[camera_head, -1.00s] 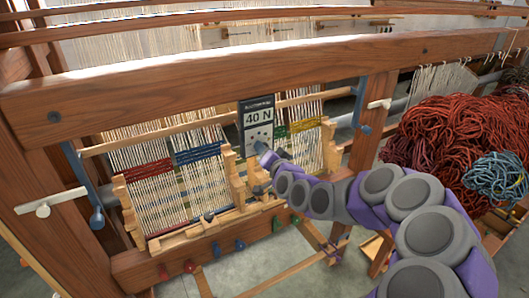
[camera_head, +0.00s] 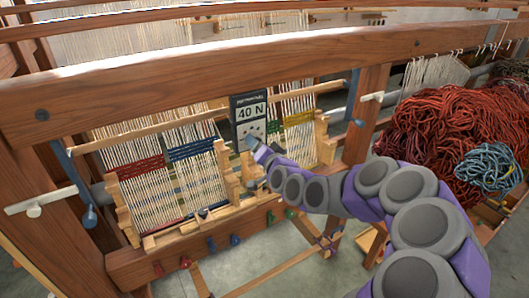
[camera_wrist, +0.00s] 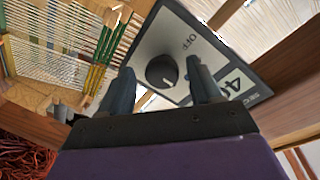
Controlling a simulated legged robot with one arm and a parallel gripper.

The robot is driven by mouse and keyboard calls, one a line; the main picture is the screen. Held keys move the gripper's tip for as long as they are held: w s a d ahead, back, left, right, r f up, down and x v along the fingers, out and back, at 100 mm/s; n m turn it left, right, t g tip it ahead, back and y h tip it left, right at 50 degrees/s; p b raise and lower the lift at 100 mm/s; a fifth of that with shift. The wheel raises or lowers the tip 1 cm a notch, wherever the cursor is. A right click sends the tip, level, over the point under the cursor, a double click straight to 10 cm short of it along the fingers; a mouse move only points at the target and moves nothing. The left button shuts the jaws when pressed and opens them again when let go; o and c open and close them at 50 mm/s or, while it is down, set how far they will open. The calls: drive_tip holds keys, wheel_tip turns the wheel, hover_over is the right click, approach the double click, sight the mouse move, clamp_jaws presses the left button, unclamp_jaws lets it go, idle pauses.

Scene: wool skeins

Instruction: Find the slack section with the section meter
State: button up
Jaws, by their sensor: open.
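The section meter (camera_head: 251,101) is a dark-framed panel reading "40 N", upright on the loom between the warp sections. In the wrist view its face (camera_wrist: 208,60) shows a round black knob (camera_wrist: 161,71) and the word "OFF". My gripper (camera_head: 251,143) is at the lower part of the meter. In the wrist view its two open fingers (camera_wrist: 160,82) stand on either side of the knob; I cannot tell whether they touch it. Warp sections carry red (camera_head: 137,167), blue (camera_head: 195,149), green (camera_head: 272,126) and yellow (camera_head: 299,118) bands. Which threads are slack is not clear.
The loom's thick front beam (camera_head: 230,72) runs above the sections. Several small coloured pegs (camera_head: 212,243) line the lower rail. Red wool (camera_head: 445,130) and a blue skein (camera_head: 488,166) are piled at the right. Open floor lies below.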

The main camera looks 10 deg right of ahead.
drive_tip(key=b+v, duration=1)
drive_tip(key=v, duration=0.7)
drive_tip(key=shift+b, duration=0.4)
drive_tip(key=shift+s, duration=0.15)
drive_tip(key=s+a+f+n+g, duration=0.3)
drive_tip(key=s+f+g, duration=0.2)
drive_tip(key=s+f, duration=0.15)
drive_tip(key=s+a+f+n+g, duration=0.2)
drive_tip(key=s+a+f+g, duration=0.1)
drive_tip(key=s+f+g, duration=0.4)
drive_tip(key=s+d+f+g+h, duration=0.1)
drive_tip(key=s+f+g, duration=0.1)
drive_tip(key=s, duration=0.8)
drive_tip(key=s+d+f+n+g+h, duration=0.1)
drive_tip(key=s+g, duration=0.3)
drive_tip(key=s, duration=0.7)
drive_tip(key=shift+s+f+n+h, duration=0.3)
drive_tip(key=shift+f+h, duration=0.3)
drive_tip(key=shift+h, duration=0.2)
